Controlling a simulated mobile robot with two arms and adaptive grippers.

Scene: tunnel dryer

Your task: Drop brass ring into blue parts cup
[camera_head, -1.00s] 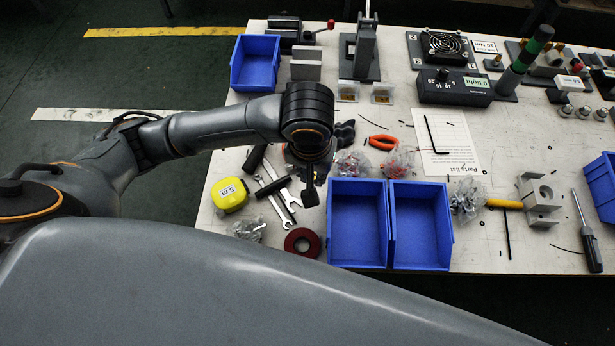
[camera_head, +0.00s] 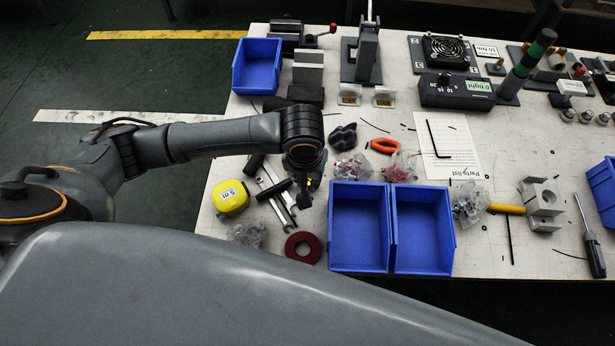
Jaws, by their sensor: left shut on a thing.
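My left gripper (camera_head: 303,192) hangs over the bench, left of the two middle blue cups, pointing down. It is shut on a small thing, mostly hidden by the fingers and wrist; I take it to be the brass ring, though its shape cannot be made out. Two empty blue cups stand side by side, the left one (camera_head: 360,230) near the gripper and the right one (camera_head: 422,230) beyond it. Other blue cups stand at the back left (camera_head: 257,66) and at the right edge (camera_head: 602,186). My right gripper is not in view.
Spanners (camera_head: 271,190), a yellow tape measure (camera_head: 230,198), a dark red ring (camera_head: 302,247) and a parts bag (camera_head: 247,235) lie around the gripper. Bags of small parts (camera_head: 353,167) lie behind the cups. A fan unit (camera_head: 446,50) stands at the back.

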